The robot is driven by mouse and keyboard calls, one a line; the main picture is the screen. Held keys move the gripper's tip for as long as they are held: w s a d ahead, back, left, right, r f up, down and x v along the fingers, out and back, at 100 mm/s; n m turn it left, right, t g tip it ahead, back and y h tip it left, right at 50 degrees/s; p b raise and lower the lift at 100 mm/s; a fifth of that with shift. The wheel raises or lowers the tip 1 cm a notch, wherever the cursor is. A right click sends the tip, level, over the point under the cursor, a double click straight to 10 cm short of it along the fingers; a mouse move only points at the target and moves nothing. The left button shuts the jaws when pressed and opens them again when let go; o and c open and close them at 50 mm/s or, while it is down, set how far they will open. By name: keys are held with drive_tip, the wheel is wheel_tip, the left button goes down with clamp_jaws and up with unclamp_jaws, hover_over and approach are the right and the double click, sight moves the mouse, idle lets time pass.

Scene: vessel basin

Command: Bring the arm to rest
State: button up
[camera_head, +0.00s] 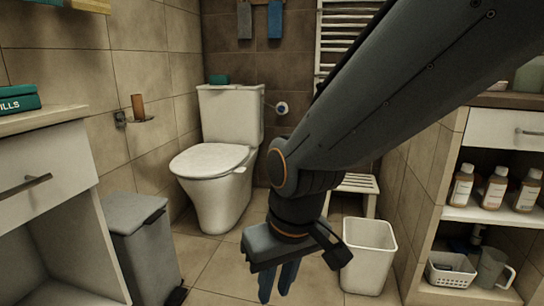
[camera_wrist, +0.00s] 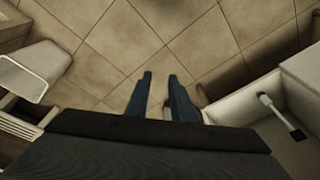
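My arm reaches in from the upper right of the head view and bends down in the middle. My gripper (camera_head: 277,284) hangs over the tiled floor with its two blue fingers pointing down. In the wrist view the fingers (camera_wrist: 159,77) stand apart with a gap between them, and only floor tiles show in it. The gripper is open and holds nothing.
A white bin (camera_head: 368,257) stands just right of my gripper, with a white stool (camera_head: 355,185) behind it. A toilet (camera_head: 213,165) stands behind to the left. A grey pedal bin (camera_head: 143,245) and open shelves (camera_head: 470,216) flank the floor (camera_head: 215,265).

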drive_tip(key=s+a+r+n+g+p, duration=0.1)
drive_tip(key=s+a+r+g, duration=0.15)
drive_tip(key=s, duration=0.75)
drive_tip(key=d+r+m+p, duration=0.3)
drive_tip(key=d+r+p, duration=0.7)
drive_tip(key=r+p, duration=0.4)
drive_tip(key=d+r+m+h+p, duration=0.1)
drive_tip(key=d+r+m+p, duration=0.2)
drive_tip(key=d+r+p, duration=0.8)
drive_tip(key=shift+r+t+h+p, duration=0.35)
drive_tip(key=shift+r+p, duration=1.55)
drive_tip(key=shift+p, duration=4.25)
drive_tip(key=shift+d, duration=0.1)
